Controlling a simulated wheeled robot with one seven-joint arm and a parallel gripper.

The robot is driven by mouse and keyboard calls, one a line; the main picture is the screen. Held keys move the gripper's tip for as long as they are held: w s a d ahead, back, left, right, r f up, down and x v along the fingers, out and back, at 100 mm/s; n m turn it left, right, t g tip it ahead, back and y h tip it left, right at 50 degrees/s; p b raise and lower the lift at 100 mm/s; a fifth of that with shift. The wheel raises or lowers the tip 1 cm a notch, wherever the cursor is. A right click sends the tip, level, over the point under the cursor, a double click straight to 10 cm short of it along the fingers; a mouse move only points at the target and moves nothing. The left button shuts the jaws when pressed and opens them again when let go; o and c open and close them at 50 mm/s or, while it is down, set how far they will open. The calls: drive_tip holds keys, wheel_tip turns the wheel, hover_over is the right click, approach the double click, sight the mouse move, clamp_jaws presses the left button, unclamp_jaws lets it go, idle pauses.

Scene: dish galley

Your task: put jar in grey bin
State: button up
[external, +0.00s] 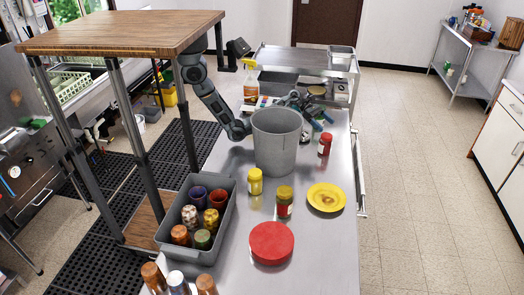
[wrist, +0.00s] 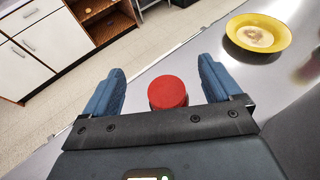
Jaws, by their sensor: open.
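A small jar with a red lid (external: 325,145) and a pale label stands on the steel counter, right of the tall grey bin (external: 277,145). In the wrist view its round red lid (wrist: 168,92) shows between my blue fingers, with space on both sides. My gripper (external: 322,121) is open and empty, just above and behind this jar in the external view; the fingers also show in the wrist view (wrist: 162,68). A yellow jar (external: 255,183) and a jar with an olive lid and red label (external: 285,202) stand in front of the bin. The bin's inside is mostly hidden.
A yellow plate (external: 340,198) and a red round lid-like disc (external: 271,243) lie on the counter. A grey crate (external: 226,233) of cups stands at left, several cups in front. A spray bottle (external: 251,78) is behind. The bin stands beside my arm.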

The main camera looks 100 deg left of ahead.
sight(325, 134)
wheel_tip(325, 134, down, 3)
drive_tip(key=shift+r, duration=0.1)
wheel_tip(325, 134, down, 2)
drive_tip(key=shift+f, duration=0.25)
drive_tip(key=shift+x, duration=1.05)
drive_tip(key=shift+w+d+f, duration=0.25)
drive_tip(key=shift+w+f, duration=0.1)
drive_tip(key=shift+f, duration=0.05)
drive_tip(key=shift+c, duration=0.3)
clamp_jaws()
